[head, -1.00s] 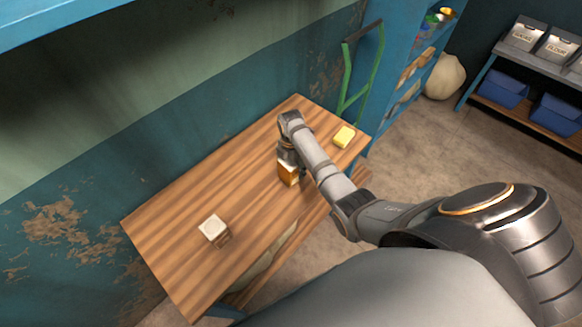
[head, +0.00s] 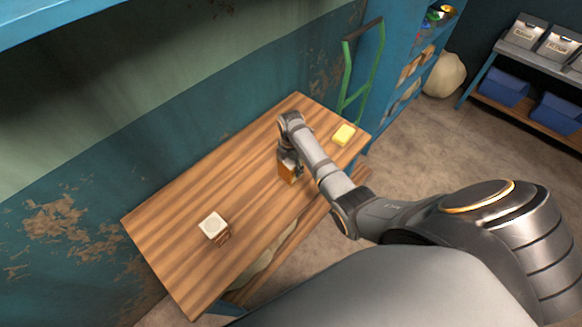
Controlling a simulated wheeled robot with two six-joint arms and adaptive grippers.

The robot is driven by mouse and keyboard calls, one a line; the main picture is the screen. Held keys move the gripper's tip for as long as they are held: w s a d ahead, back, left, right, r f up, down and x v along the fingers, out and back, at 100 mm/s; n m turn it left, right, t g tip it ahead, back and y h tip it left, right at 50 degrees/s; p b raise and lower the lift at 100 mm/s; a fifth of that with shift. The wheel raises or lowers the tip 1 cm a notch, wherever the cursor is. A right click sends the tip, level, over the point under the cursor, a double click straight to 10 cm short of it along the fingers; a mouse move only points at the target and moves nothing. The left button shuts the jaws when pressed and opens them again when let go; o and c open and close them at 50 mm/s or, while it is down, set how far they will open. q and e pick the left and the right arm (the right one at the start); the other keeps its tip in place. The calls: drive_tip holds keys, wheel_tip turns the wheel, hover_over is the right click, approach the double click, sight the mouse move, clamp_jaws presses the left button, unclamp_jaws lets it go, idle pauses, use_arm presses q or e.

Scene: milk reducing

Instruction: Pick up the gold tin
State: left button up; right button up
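The gold tin (head: 288,175) stands on the wooden table (head: 185,215), right of the middle of the table. My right gripper (head: 289,163) points down at the tin and is lowered over its upper part, hiding most of its top. The fingers are small and dark, and I cannot tell whether they are closed on the tin. The tin seems to rest on the table. My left gripper is out of view.
A pale box-shaped item (head: 213,226) stands on the table's near left part. A yellow block (head: 343,134) lies near the right end, close to my arm. A green hand truck (head: 350,85) leans behind that end. The table's left half is mostly clear.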

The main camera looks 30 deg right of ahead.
drive_tip(key=shift+r, duration=0.1)
drive_tip(key=shift+w+r, duration=0.1)
drive_tip(key=shift+r, duration=0.15)
drive_tip(key=s+d+r, duration=0.1)
drive_tip(key=s+r, duration=1.2)
drive_tip(key=s, duration=0.1)
wheel_tip(320, 180, down, 11)
drive_tip(key=b, duration=1)
